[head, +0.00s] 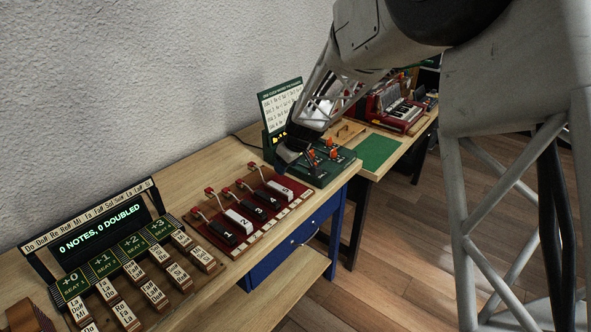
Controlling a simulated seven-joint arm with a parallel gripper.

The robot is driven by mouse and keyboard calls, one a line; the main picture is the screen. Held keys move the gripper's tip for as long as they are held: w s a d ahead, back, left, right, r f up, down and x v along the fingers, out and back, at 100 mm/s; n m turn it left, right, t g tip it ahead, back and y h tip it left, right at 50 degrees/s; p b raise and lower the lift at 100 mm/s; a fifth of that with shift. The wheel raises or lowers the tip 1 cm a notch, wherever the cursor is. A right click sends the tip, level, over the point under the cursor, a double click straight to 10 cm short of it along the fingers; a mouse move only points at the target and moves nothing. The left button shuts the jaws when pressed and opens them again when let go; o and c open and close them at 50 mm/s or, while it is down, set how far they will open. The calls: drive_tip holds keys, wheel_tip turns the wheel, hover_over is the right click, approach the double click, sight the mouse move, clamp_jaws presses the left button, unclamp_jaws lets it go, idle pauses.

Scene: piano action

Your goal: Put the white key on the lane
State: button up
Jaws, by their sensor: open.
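A red board (262,236) on the wooden bench carries a row of numbered keys, some black and some white. One white key (238,219) lies among the black ones, and another white key (279,189) lies at the board's far right end. I cannot tell which part is the lane. My gripper (284,156) is open, low at the left side of a green box (322,174), beyond the far end of the red board. Its fingertips are small and partly dark, and no key shows between them.
Small red-tipped levers (228,191) stand along the board's back edge. An upright song card (280,104) stands behind the green box. A red accordion (394,106) sits farther back.

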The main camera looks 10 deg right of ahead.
drive_tip(key=s+d+r+m, duration=0.2)
drive_tip(key=s+d+r, duration=0.2)
drive_tip(key=s+r, duration=0.55)
drive_tip(key=s+d+r+m+h, duration=0.1)
drive_tip(key=s+d+m, duration=0.1)
drive_tip(key=s, duration=0.9)
drive_tip(key=s+d+r+m+h, duration=0.1)
drive_tip(key=s+d, duration=0.3)
drive_tip(key=s, duration=0.8)
drive_tip(key=s+d+r+m+h, duration=0.1)
drive_tip(key=s+m, duration=0.3)
drive_tip(key=s, duration=0.8)
drive_tip(key=shift+s+d+r+g, duration=0.2)
drive_tip(key=shift+d+r+g, duration=0.1)
drive_tip(key=shift+d+r, duration=0.6)
